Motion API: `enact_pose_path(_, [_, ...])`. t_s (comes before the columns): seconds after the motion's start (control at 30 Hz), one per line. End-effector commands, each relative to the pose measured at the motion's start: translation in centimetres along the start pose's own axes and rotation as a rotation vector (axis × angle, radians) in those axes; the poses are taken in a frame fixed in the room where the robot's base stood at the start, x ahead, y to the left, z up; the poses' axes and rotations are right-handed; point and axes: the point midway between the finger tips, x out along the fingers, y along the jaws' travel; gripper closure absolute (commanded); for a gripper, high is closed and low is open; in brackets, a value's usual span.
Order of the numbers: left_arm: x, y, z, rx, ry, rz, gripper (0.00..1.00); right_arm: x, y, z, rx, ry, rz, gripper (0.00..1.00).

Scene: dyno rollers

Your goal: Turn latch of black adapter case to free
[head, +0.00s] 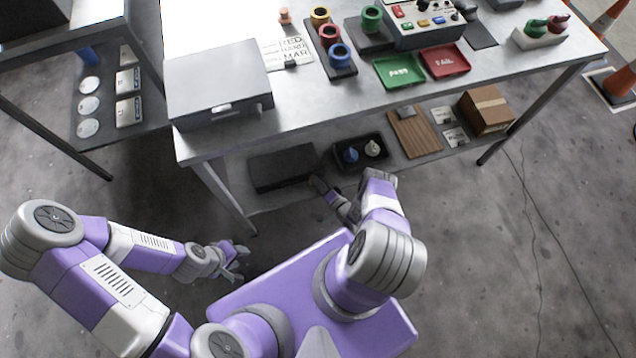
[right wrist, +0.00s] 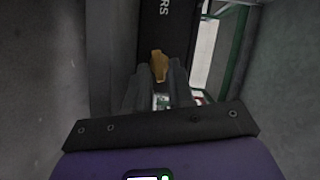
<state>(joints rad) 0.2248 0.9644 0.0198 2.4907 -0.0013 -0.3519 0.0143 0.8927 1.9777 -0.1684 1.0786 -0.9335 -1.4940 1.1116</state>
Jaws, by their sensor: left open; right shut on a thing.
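The black adapter case (head: 283,168) lies on the lower shelf under the workbench, near its left end. In the right wrist view the case's dark face (right wrist: 163,28) carries white letters, only partly visible. Its brass-coloured latch (right wrist: 159,66) stands between the fingertips of my right gripper (right wrist: 158,80). My right gripper (head: 318,184) is at the case's front right corner, shut on the latch. How far the latch is turned I cannot tell. My left gripper (head: 238,262) is open and empty above the floor, left of my base.
A black tray (head: 337,153) with a blue and a white piece sits right of the case on the lower shelf (head: 400,168). The bench top (head: 290,108) overhangs the shelf, with a grey case (head: 218,80) on it. A bench leg (head: 225,195) stands left of my right gripper.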

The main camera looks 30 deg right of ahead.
Motion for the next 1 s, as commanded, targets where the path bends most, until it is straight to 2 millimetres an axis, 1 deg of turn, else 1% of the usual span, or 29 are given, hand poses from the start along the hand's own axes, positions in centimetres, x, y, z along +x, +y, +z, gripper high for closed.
enact_pose_path(0.03, [0.02, -0.01, 0.00, 0.000, 0.000, 0.000, 0.57, 0.32, -0.04, -0.11, 0.023, 0.004, -0.014, 1.00])
enact_pose_path(0.2, [0.02, -0.01, 0.00, 0.000, 0.000, 0.000, 0.57, 0.34, 0.04, -0.12, 0.096, 0.003, -0.045, 1.00])
enact_pose_path(0.4, [0.02, -0.01, 0.00, 0.000, 0.000, 0.000, 0.57, 0.41, 0.05, -0.11, 0.142, 0.002, -0.065, 1.00])
enact_pose_path(0.9, [0.01, -0.01, -0.01, 0.000, 0.000, 0.000, 0.57, 0.50, -0.02, -0.11, 0.154, 0.002, -0.072, 1.00])
enact_pose_path(0.93, [0.01, -0.01, 0.00, 0.000, 0.000, 0.000, 0.57, 0.51, -0.03, -0.11, 0.154, 0.001, -0.072, 0.73])
enact_pose_path(1.0, [0.01, 0.00, 0.00, 0.000, 0.000, 0.000, 0.57, 0.49, -0.02, -0.11, 0.154, 0.002, -0.072, 0.65])
